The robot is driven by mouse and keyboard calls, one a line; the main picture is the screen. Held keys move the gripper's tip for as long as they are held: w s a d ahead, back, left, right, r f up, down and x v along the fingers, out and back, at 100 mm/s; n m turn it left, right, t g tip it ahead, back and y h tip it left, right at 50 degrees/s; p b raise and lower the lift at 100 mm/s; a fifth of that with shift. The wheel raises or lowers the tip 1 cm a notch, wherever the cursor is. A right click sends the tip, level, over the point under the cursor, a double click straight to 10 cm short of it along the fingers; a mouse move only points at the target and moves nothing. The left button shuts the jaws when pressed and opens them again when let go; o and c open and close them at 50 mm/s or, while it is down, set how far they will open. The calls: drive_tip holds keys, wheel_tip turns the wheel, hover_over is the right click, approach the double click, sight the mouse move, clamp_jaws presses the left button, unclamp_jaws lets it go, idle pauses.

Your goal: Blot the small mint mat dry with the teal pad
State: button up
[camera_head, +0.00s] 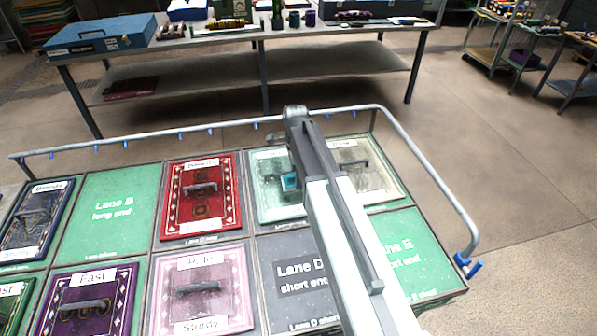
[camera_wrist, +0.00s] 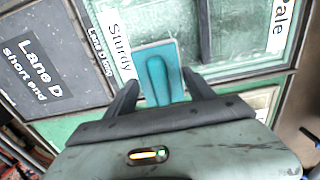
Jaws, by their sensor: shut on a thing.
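The small mint mat (camera_head: 270,212) lies in the back row of the lane table, partly hidden behind my arm. In the wrist view, the pale green mat (camera_wrist: 225,22) lies under the pad, with labels reading "Sturdy" and "Pale" at its two ends. The teal pad (camera_wrist: 169,57) has a raised teal handle and sits between the fingers of my gripper (camera_wrist: 160,88), which is shut on it. The pad also shows beside my arm in the head view (camera_head: 289,182). It is over the mat; I cannot tell whether it touches.
A red mat (camera_head: 171,205) lies left of the mint mat and a cream mat (camera_head: 388,184) right of it. A pink mat (camera_head: 232,299) and a purple mat (camera_head: 120,285) lie in front. A grey rail (camera_head: 421,160) edges the table. A workbench (camera_head: 225,48) stands behind.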

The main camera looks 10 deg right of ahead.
drive_tip(key=shift+s+f+b, duration=0.1)
drive_tip(key=shift+f+b, duration=2.35)
drive_tip(key=shift+b, duration=0.05)
drive_tip(key=shift+f, duration=0.15)
drive_tip(key=shift+f+b, duration=0.15)
drive_tip(key=shift+b, duration=0.2)
wheel_tip(320, 180, up, 5)
drive_tip(key=p, duration=0.5)
drive_tip(key=shift+f, duration=0.25)
